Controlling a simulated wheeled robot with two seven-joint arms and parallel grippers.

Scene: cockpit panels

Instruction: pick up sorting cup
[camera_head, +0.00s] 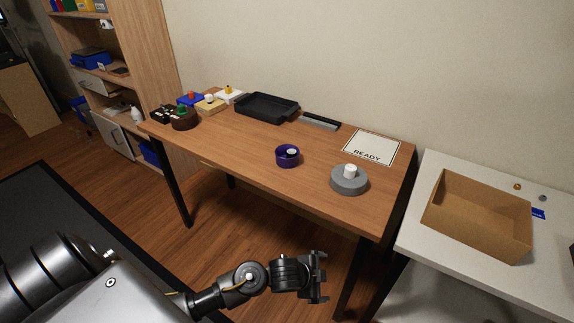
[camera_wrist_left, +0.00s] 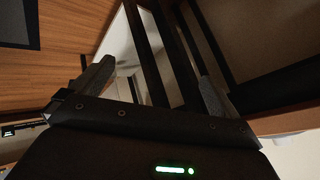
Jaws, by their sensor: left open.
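A purple round cup (camera_head: 287,157) with something whitish inside stands on the wooden table (camera_head: 240,150), right of its middle; it looks like the sorting cup. A grey round base (camera_head: 349,184) with a white cylinder (camera_head: 350,171) on it stands to its right, nearer the front edge. My left gripper (camera_head: 322,278) is low in front of the table, apart from the cup and below it in the picture. Its two fingers are spread and empty in the left wrist view (camera_wrist_left: 153,82). The cup cannot be made out in the left wrist view. My right gripper does not show.
A cardboard box (camera_head: 478,205) sits on a white table at the right. The table's front middle is clear. Dark table legs stand near my gripper.

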